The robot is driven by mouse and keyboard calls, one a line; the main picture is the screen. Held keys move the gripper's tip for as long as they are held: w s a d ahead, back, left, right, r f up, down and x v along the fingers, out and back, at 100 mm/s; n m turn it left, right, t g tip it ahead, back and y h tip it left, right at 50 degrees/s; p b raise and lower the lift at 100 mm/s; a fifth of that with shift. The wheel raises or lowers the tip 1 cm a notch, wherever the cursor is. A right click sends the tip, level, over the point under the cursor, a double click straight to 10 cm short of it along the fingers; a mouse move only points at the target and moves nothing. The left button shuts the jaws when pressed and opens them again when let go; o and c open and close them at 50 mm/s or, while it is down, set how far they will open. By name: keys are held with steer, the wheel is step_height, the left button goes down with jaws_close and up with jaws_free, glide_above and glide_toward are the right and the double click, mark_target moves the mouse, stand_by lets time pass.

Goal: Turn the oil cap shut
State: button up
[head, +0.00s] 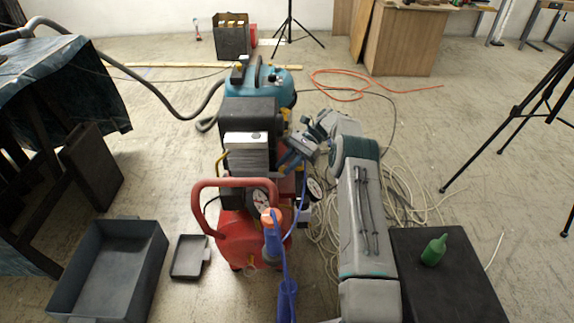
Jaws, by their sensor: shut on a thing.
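The red compressor (238,240) stands in the middle of the head view, with a black motor block and a grey ribbed cylinder (247,155) on top. My arm reaches in from the lower right. My gripper (291,158) is at the right side of the compressor's upper part, beside the ribbed cylinder. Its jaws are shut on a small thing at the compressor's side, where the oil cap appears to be. The cap itself is hidden by the fingers, so its turn and seating cannot be seen.
A grey tray (112,270) lies at the lower left. A teal vacuum (268,82) stands behind the compressor. Loose cables and a blue air hose lie close to my arm.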

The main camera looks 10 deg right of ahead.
steer(key=o, duration=1)
steer(key=s+d+r+p, duration=0.2)
steer(key=d+r, duration=0.1)
steer(key=s+d+r+p, duration=0.2)
steer(key=d+r, duration=0.1)
steer(key=r, duration=0.1)
steer(key=s+d+r+p, duration=0.2)
steer(key=d+r, duration=0.2)
steer(key=shift+s, duration=0.1)
